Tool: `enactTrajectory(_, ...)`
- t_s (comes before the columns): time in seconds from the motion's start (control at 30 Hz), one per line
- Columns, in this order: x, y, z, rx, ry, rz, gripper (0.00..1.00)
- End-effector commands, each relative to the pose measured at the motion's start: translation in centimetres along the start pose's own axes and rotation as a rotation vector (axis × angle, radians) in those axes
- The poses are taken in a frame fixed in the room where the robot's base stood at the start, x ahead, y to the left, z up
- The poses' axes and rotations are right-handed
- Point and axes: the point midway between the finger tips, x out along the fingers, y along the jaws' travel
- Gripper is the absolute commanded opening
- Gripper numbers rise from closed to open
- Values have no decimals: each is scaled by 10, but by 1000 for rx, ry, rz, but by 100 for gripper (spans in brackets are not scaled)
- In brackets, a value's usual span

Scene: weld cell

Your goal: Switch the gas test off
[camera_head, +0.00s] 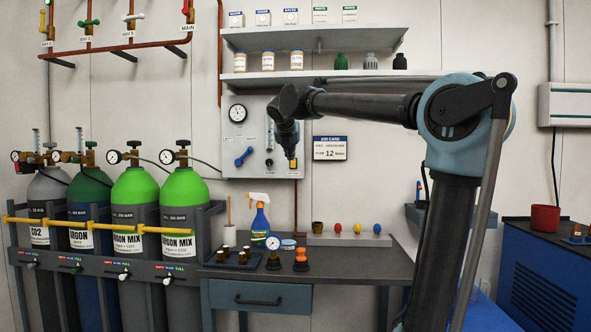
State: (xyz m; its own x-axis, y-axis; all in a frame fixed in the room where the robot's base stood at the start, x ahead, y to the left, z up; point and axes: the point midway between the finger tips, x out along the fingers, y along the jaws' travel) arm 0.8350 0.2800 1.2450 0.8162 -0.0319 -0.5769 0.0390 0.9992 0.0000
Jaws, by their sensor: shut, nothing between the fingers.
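A light grey gas panel (228,166) hangs on the back wall, with a round gauge (237,113), a blue lever (243,156) set at a slant, a clear flow tube and a small black knob (269,162). A small yellow part (292,164) with a dark surround shows at the panel's lower right, just below my gripper; I cannot tell its setting. My gripper (290,153) is shut and empty, pointing down in front of the panel's right part. It hides some of the panel, and I cannot tell whether it touches the yellow part.
Gas cylinders (133,188) stand in a rack at left behind a yellow bar (100,226). A workbench (340,262) below the panel holds a spray bottle (260,222) and small fittings. Shelves (310,82) hang above my arm. A job card (330,148) is right of the panel.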

Motion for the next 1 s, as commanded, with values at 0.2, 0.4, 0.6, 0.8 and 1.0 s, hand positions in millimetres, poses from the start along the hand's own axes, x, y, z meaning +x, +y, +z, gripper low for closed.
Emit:
enactTrajectory(0.2,5,4,-1,-3,0,4,0)
enactTrajectory(0.4,31,6,-1,-2,0,5,0)
enactTrajectory(0.6,66,6,-1,-2,0,5,0)
enactTrajectory(0.8,101,6,-1,-3,-1,4,0)
enactTrajectory(1.0,122,6,12,-3,-1,6,0)
